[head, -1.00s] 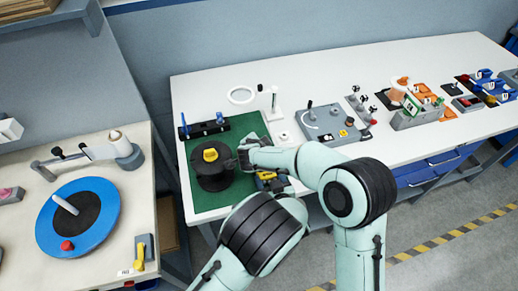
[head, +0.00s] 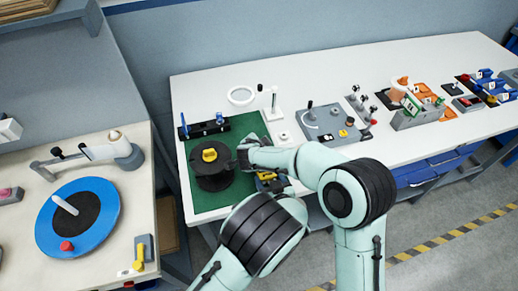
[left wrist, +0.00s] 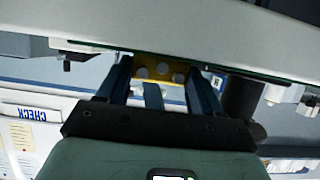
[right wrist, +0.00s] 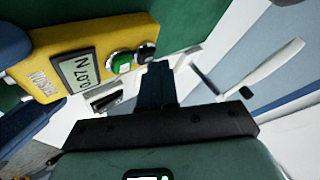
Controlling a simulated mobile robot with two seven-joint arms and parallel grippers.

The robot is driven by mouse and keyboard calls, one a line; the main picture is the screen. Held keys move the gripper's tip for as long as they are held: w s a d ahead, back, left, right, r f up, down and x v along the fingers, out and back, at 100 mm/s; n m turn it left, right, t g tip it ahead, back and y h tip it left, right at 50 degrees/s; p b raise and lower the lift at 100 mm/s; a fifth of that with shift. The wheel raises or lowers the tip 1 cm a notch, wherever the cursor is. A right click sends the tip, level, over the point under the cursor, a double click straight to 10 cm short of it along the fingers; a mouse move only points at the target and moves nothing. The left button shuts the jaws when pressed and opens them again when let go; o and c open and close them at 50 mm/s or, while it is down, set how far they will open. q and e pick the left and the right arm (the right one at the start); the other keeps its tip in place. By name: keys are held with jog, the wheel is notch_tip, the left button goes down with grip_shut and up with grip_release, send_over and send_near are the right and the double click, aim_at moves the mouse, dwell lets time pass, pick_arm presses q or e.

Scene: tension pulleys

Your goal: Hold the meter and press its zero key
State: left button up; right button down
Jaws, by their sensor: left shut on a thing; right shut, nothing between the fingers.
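The yellow tension meter (right wrist: 85,60) fills the upper left of the right wrist view. Its display (right wrist: 80,70) appears to read 0.07 N, and two round keys, one bright green (right wrist: 122,63) and one darker (right wrist: 145,53), sit at its end. I cannot read the key labels. My left gripper (left wrist: 158,82) is shut on the meter, whose yellow body (left wrist: 160,70) shows between its fingers. In the head view the meter (head: 265,177) is partly hidden by my arms. My right gripper (right wrist: 158,72) is shut and empty, its tips close to the darker key; I cannot tell whether they touch.
A black spool with a yellow top (head: 209,155) stands on the green mat (head: 212,201), just left of my grippers. A ring magnifier (head: 241,95) and a small white stand (head: 273,105) are behind. A grey control panel (head: 330,125) lies to the right.

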pick_arm(q)
jog(key=shift+w+a, duration=0.1)
jog(key=shift+a, duration=0.05)
pick_arm(e)
jog(key=shift+a+f, duration=0.15)
jog(key=shift+a, duration=0.25)
jog(key=shift+w+r, duration=0.1)
jog(key=shift+r, duration=2.65)
jog(key=shift+d, duration=0.1)
